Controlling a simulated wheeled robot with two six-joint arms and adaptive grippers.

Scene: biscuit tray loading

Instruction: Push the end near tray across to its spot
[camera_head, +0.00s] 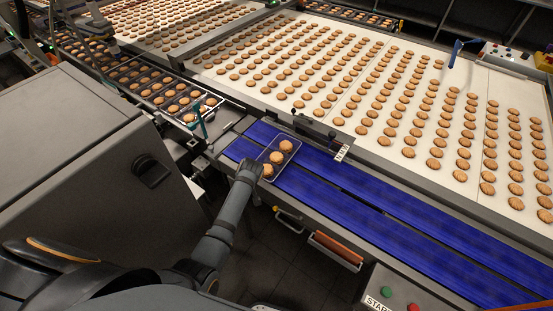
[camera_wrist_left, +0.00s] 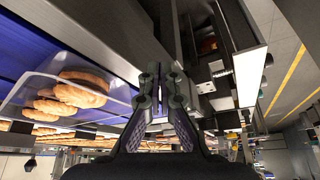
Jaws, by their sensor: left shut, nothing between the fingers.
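A clear tray (camera_head: 265,158) holding a row of biscuits (camera_head: 277,157) sits on the blue belt in the head view. It also shows in the left wrist view (camera_wrist_left: 30,78), to the left of my fingers. My left gripper (camera_head: 250,168) is at the tray's near left side in the head view; I cannot tell whether it touches. In the left wrist view my left gripper (camera_wrist_left: 158,92) has its fingers together with nothing between them. My right gripper is not in view.
Blue belts (camera_head: 350,195) run to the lower right, with clear belt beyond the tray. A white biscuit conveyor (camera_head: 330,60) lies behind. Filled trays (camera_head: 150,82) line the upper left. A grey cabinet (camera_head: 80,140) stands left. A START button panel (camera_head: 395,295) is at the bottom.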

